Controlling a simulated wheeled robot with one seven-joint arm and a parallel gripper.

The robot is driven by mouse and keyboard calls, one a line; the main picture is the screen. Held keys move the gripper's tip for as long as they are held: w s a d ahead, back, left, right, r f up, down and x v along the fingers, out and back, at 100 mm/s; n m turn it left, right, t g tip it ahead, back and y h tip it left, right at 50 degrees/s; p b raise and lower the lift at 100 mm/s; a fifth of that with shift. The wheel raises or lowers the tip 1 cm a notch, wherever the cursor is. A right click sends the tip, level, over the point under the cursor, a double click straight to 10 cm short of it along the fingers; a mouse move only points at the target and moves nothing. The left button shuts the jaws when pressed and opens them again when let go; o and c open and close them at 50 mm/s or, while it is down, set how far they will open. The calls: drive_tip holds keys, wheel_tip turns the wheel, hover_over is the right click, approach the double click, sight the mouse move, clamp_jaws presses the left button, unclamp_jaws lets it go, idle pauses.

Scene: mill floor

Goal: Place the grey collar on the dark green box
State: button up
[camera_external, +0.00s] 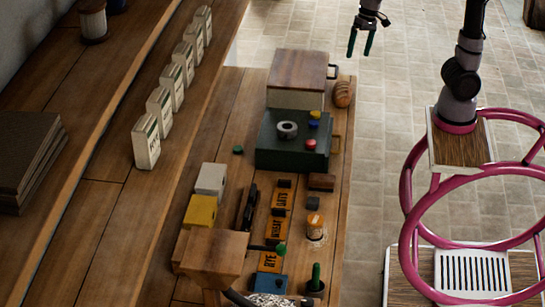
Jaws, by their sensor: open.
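The grey collar (287,130), a thick ring, lies flat on top of the dark green box (281,161), toward its left side. Blue, yellow and red knobs or caps sit along the right of the same top. My gripper (361,44) is at the top of the view, with green fingers apart and nothing between them. It is up and to the right of the box, well apart from it, over the tiled floor in the picture.
A wooden-lidded bread bin (298,66) stands behind the box, with a loaf (343,94) beside it. In front are a yellow block (200,212), label plates (278,230) and an orange jar (315,227). White bags (146,141) line the left shelf.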

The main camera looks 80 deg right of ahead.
drive_tip(key=s+a+r+n+t, duration=0.1)
drive_tip(key=s+r+n+t, duration=0.1)
drive_tip(key=s, duration=0.4)
drive_tip(key=s+r+n+t, duration=0.2)
drive_tip(key=s+r+t, duration=0.1)
drive_tip(key=s, duration=0.4)
drive_tip(key=shift+s+a+r+n, duration=0.2)
drive_tip(key=shift+s+a+n, duration=0.05)
drive_tip(key=shift+a+n, duration=0.1)
